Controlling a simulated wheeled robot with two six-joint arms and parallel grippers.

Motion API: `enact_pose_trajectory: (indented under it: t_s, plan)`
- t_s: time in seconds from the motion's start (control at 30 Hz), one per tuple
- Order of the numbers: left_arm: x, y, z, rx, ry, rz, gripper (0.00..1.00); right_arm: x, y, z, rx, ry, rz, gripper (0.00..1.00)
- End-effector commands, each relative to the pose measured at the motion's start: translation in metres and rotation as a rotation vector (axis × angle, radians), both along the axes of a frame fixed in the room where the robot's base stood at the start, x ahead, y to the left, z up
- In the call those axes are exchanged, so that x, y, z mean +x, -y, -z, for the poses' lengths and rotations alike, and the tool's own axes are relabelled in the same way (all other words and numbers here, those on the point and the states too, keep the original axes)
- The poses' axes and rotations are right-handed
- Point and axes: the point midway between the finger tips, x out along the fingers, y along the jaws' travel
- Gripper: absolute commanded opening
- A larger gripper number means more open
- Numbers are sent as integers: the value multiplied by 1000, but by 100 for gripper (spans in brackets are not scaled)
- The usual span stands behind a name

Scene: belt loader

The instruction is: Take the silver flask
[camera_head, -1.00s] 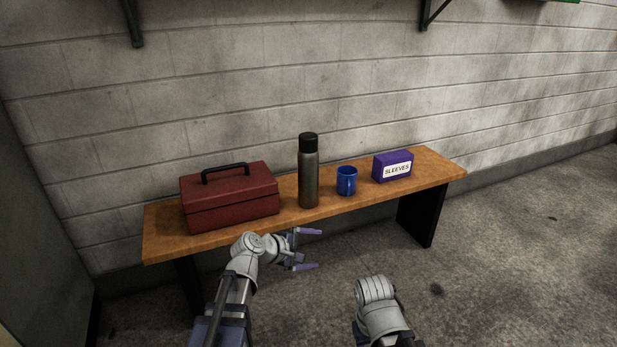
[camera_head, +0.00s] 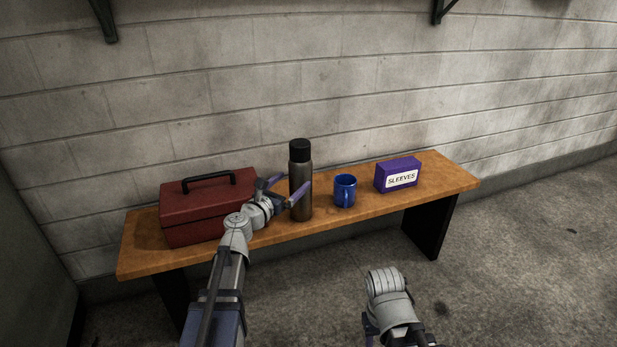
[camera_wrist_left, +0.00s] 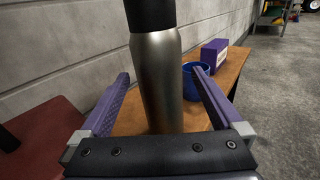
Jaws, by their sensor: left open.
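The silver flask (camera_head: 301,182) with a black cap stands upright on the wooden bench. My left gripper (camera_head: 286,191) is open at the flask's left side, close to its body, in the head view. In the left wrist view the flask (camera_wrist_left: 160,85) stands upright between the two purple fingers of my left gripper (camera_wrist_left: 163,90), with a gap on both sides.
On the bench (camera_head: 275,234), a red toolbox (camera_head: 205,208) stands left of the flask, close behind my left wrist. A blue mug (camera_head: 345,190) stands just right of the flask, then a purple SLEEVES box (camera_head: 398,174). A block wall rises behind the bench.

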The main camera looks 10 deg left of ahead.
Motion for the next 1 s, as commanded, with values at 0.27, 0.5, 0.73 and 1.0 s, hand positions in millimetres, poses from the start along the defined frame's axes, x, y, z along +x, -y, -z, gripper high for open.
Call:
enact_pose_trajectory:
  t_s: [0.27,0.5,0.73,1.0]
  plan:
    - [1,-4,-2,-28,-1,-12,100,0,0,0,0,0,0,50]
    - [15,-1,-1,-27,-1,-11,100,0,0,0,0,0,0,50]
    - [27,4,-1,-26,0,-11,100,0,0,1,0,0,0,50]
    - [49,11,5,-26,0,-10,100,0,0,6,0,0,0,50]
